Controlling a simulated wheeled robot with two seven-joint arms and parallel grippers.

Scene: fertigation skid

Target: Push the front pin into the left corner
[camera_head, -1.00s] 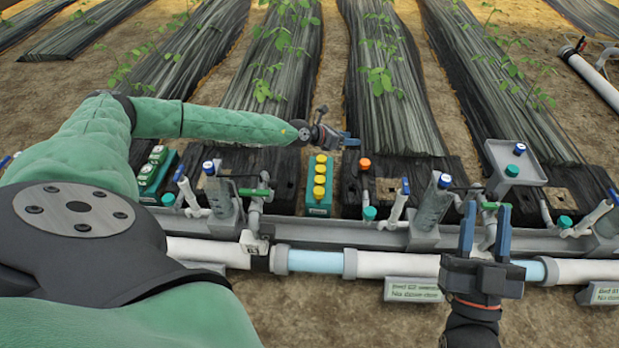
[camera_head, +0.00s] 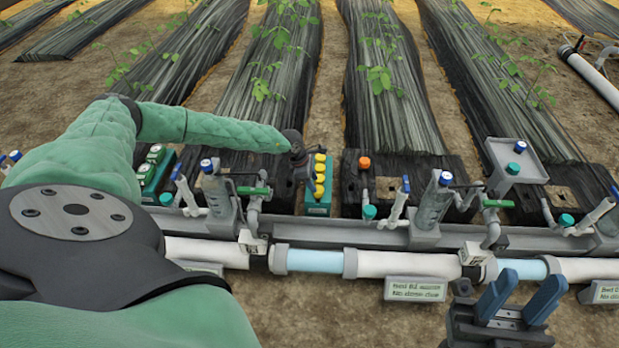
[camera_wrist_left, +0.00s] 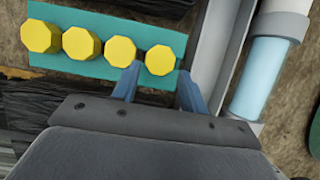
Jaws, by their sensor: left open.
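Contact cannot be told. In the head view the left gripper (camera_head: 303,172) is small and dark beside the block's left side. My right gripper (camera_head: 523,294) is open and empty at lower right.
Another teal block (camera_head: 150,180) with green-and-white tops stands further left. A grey rail (camera_head: 340,234) and a white pipe (camera_head: 395,264) run across in front.

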